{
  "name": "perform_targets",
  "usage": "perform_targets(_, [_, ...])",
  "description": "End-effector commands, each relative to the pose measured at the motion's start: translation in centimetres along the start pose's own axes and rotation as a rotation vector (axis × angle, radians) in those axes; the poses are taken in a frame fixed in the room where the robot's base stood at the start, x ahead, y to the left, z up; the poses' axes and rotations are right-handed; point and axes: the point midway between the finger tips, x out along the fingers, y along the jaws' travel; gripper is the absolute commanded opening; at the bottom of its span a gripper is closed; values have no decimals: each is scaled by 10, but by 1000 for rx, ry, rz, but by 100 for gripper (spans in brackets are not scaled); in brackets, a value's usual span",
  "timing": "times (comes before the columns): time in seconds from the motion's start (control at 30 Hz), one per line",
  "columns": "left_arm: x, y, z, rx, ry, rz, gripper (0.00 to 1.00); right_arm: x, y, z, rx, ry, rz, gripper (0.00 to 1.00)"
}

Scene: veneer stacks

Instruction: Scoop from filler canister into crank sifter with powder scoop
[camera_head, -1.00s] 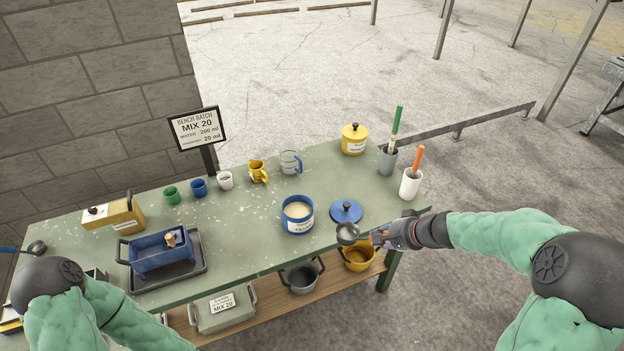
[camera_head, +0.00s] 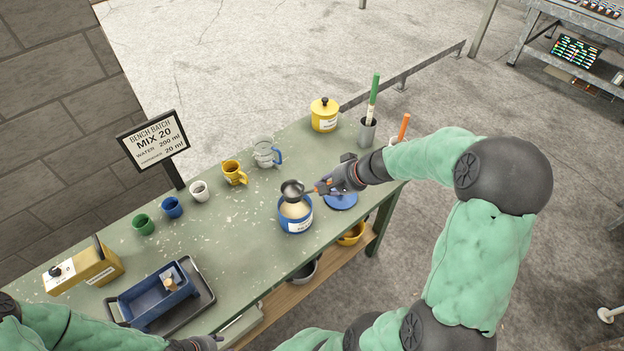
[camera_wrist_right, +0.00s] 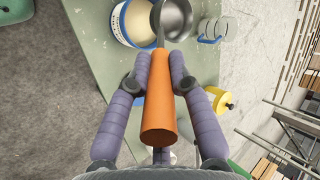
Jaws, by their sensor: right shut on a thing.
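The powder scoop has an orange handle (camera_wrist_right: 159,90) and a grey metal bowl (camera_head: 291,189). My right gripper (camera_head: 322,186) is shut on the handle. The bowl is over the far rim of the open blue filler canister (camera_head: 296,226), and it looks empty in the right wrist view (camera_wrist_right: 174,18). Pale powder (camera_head: 295,208) shows inside the canister. I cannot tell for sure which thing is the crank sifter; a yellow box with a dark knob (camera_head: 84,270) stands at the left of the bench. My left gripper (camera_head: 205,344) is at the bottom edge, its fingers unclear.
A blue lid (camera_head: 341,201) lies right of the canister, partly under my right arm. Several cups, a clear jug (camera_head: 266,153) and a yellow lidded pot (camera_head: 324,115) stand behind. A blue box (camera_head: 152,299) sits on a dark tray (camera_head: 204,306) at front left. The bench middle is clear.

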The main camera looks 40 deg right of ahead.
Motion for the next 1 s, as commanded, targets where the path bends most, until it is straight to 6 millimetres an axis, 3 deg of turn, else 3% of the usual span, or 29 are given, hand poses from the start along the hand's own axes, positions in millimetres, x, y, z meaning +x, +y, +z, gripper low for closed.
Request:
perform_targets(0.6, [-51, 18, 1, 0, 1, 0, 40, 65, 22, -2, 21, -42, 161, 0])
perform_targets(1.0, [-91, 32, 3, 0, 1, 0, 40, 98, 31, -5, 33, -62, 252, 0])
